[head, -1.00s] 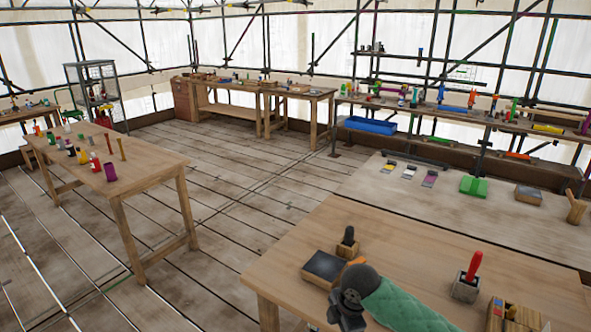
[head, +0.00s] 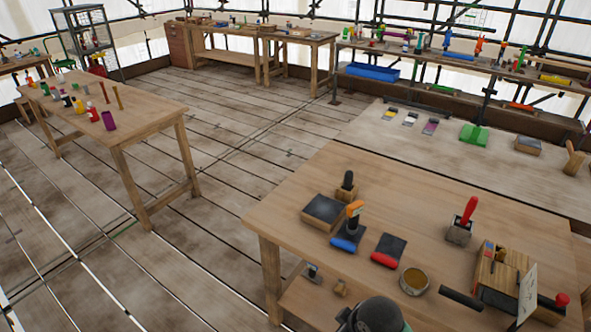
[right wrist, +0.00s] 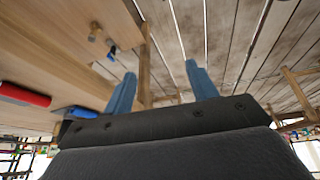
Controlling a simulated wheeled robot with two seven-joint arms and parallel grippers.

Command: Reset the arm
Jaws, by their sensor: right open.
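My right gripper (right wrist: 160,70) shows in the right wrist view with its two blue fingers apart and nothing between them. Floor planks and the edge of a wooden table appear beyond the fingers. In the head view only a dark rounded part of my arm shows at the bottom edge, in front of the near wooden table (head: 300,205). The gripper itself is not visible there. My left gripper is in neither view.
The near table holds a dark block (head: 324,211), an orange-handled tool (head: 353,218), a red-edged pad (head: 389,250), a round tin (head: 414,281), a red-handled tool (head: 467,213) and a wooden tool box (head: 500,268). Open plank floor (head: 225,220) lies to its left.

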